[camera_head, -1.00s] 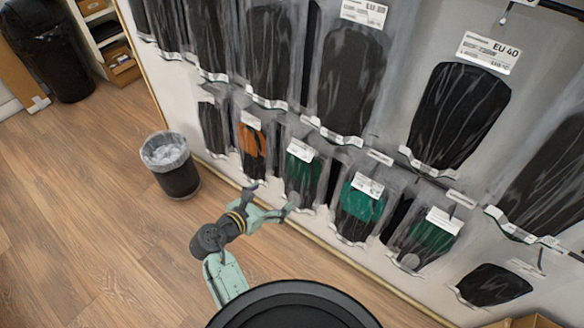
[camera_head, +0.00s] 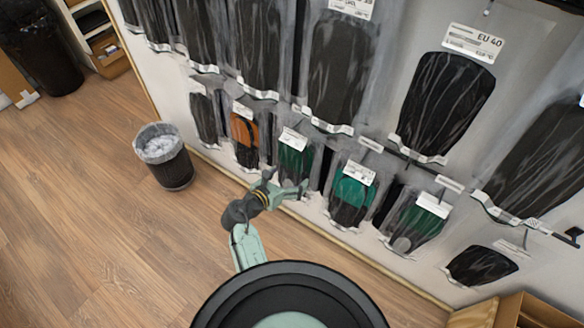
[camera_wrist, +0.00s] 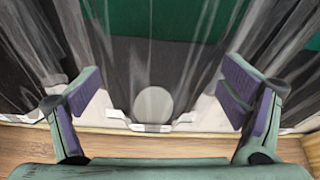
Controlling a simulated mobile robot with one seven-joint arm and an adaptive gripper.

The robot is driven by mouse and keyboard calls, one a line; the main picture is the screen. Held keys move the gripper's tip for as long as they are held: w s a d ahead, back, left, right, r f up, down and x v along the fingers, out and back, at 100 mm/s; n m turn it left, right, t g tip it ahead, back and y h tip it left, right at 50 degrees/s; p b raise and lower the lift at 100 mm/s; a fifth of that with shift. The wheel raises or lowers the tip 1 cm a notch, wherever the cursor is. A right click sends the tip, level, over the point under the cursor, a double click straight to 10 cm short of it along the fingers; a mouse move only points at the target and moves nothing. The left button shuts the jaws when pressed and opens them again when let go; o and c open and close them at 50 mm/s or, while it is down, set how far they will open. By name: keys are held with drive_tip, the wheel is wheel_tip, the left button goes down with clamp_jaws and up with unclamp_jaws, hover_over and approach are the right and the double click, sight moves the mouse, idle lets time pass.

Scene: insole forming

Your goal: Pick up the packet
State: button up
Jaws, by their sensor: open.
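Several clear packets hang in rows on the wall. In the wrist view a packet with a green and black insole (camera_wrist: 165,60) fills the middle, with a pale round spot near its bottom edge. My gripper (camera_wrist: 163,92) is open, with one finger on each side of this packet's lower part and nothing held. In the head view my gripper (camera_head: 286,186) is in front of the lower row, just below a green-and-black packet (camera_head: 293,160). I cannot tell whether the fingers touch the packet.
Neighbouring packets hang close by: an orange one (camera_head: 244,134) to the left and a teal one (camera_head: 352,192) to the right. A small waste bin (camera_head: 170,165) stands on the floor at left. An open cardboard box (camera_head: 535,312) is at bottom right.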

drive_tip(key=shift+c, duration=0.3)
drive_tip(key=c, duration=1.3)
drive_tip(key=shift+o, duration=0.2)
drive_tip(key=shift+w+r, duration=0.1)
